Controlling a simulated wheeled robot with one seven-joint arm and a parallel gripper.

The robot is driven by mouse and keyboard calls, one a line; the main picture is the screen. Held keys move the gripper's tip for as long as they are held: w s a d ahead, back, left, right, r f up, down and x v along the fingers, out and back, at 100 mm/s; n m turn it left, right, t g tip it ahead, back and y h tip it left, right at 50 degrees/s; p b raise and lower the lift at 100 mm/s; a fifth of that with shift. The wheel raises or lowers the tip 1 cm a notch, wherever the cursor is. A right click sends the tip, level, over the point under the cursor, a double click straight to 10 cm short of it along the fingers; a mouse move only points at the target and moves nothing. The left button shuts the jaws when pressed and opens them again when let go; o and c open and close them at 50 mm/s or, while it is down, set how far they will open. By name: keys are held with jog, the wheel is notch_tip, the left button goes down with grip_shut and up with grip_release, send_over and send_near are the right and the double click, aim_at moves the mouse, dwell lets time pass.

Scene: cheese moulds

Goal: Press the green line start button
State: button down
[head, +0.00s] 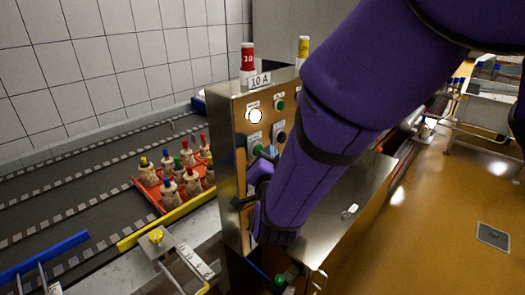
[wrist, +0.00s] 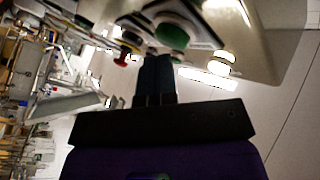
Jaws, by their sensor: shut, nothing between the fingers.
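The steel control cabinet (head: 228,140) has a tan button panel. A green button (head: 257,150) sits on it below a lit white button (head: 255,116). In the wrist view a large green button (wrist: 172,37) stands close beyond the tips of my gripper (wrist: 157,58), with the white button (wrist: 221,62) to its right. My gripper's dark fingers are shut together and empty, pointing at the panel. I cannot tell whether the tips touch the green button. In the head view my purple arm covers the lower right of the panel and hides part of my gripper.
Another small green button (head: 280,105) and a black knob (head: 282,135) are on the panel. A red button (wrist: 122,60) shows in the wrist view. A red crate (head: 150,193) of moulds stands on the conveyor (head: 60,195). A yellow rail (head: 170,220) runs left of the cabinet.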

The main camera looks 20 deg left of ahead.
jog(key=shift+w+a, duration=0.15)
jog(key=shift+a, duration=0.25)
dwell(0.4)
jog(key=shift+d, duration=0.15)
jog(key=shift+s+d, duration=0.3)
jog(key=shift+d, duration=0.4)
jog(key=d, duration=0.1)
jog(key=s+d, duration=0.1)
jog(key=d, duration=0.1)
jog(key=s+d, duration=0.1)
jog(key=shift+d, duration=0.3)
dwell(0.4)
dwell(0.6)
